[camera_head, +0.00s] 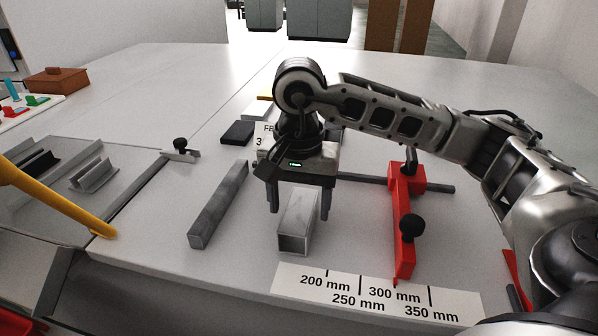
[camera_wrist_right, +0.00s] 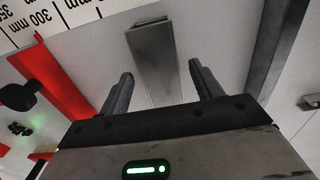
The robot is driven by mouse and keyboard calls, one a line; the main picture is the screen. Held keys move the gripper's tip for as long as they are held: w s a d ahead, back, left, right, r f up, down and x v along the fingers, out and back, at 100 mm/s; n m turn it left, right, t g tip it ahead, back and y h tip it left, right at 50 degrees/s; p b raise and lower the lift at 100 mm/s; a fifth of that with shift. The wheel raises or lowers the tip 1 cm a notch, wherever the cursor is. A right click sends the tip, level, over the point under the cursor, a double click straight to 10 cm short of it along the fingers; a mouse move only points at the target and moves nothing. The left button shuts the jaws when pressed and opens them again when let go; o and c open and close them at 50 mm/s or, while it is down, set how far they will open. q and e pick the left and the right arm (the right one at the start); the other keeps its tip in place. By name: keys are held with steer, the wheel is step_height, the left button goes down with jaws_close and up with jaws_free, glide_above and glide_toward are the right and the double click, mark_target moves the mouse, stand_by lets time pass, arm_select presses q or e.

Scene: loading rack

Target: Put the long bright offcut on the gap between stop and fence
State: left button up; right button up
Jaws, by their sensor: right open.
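A bright metal offcut (camera_head: 296,226), a hollow square-section piece, lies on the table under my right gripper (camera_head: 298,208). The gripper is open, with one finger on either side of the offcut. In the right wrist view, the offcut (camera_wrist_right: 158,58) runs between the spread fingers (camera_wrist_right: 161,74), with room beside it. A red stop (camera_head: 403,228) with black knobs sits on a rail to the right; it also shows in the wrist view (camera_wrist_right: 55,78). A dark grey bar (camera_head: 218,207) lies to the left; I cannot tell if it is the fence. My left gripper is out of view.
A scale strip (camera_head: 370,296) marked 200 to 350 mm lies at the front edge. A partly hidden label (camera_head: 263,135) and a black block (camera_head: 237,133) are behind. A yellow bar (camera_head: 60,203) and grey metal profiles (camera_head: 93,175) are at left.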

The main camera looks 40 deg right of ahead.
mark_target(299, 210)
step_height(299, 210, up, 12)
steer(key=p, duration=0.1)
steer(key=shift+p, duration=0.4)
steer(key=shift+f, duration=0.15)
